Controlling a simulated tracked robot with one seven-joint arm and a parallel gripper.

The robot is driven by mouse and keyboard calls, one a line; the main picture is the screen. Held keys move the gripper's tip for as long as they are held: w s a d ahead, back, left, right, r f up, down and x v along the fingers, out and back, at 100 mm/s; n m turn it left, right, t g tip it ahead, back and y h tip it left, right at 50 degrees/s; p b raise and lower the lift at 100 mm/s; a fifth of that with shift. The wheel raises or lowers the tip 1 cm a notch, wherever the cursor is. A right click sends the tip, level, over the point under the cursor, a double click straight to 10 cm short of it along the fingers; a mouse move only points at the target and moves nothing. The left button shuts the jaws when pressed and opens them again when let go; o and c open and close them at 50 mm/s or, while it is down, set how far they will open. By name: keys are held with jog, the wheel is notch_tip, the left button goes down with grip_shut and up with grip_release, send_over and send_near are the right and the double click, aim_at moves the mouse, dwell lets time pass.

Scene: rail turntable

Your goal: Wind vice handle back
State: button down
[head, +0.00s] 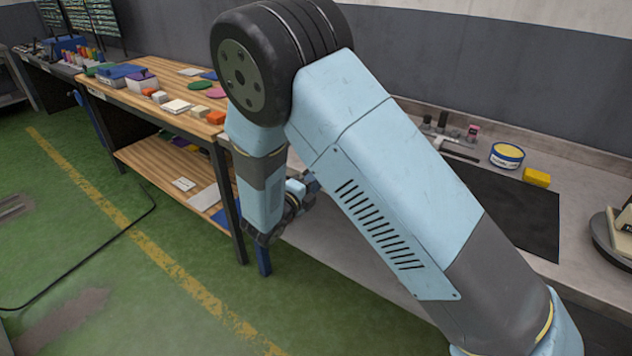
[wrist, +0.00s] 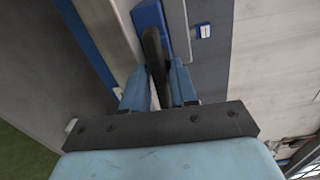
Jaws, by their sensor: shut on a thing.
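In the wrist view my gripper (wrist: 160,88) has its two blue fingers on either side of a dark, rounded bar, which looks like the vice handle (wrist: 152,45). The gripper is shut on this bar. The bar runs up from between the fingers towards a blue part (wrist: 147,16), which may be the vice body. The bar's lower end is hidden between the fingers. In the head view my arm covers the vice and its handle, and the fingertips cannot be made out.
A wooden workbench (head: 150,98) with blocks and trays stands at the left. A black cable (head: 95,258) lies on the green floor.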

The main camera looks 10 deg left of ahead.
jog(key=shift+a+f, duration=0.1)
jog(key=shift+a, duration=0.05)
jog(key=c, duration=1.2)
grip_release()
jog(key=shift+o, duration=0.4)
jog(key=v, duration=1.3)
jog(key=shift+s, duration=0.4)
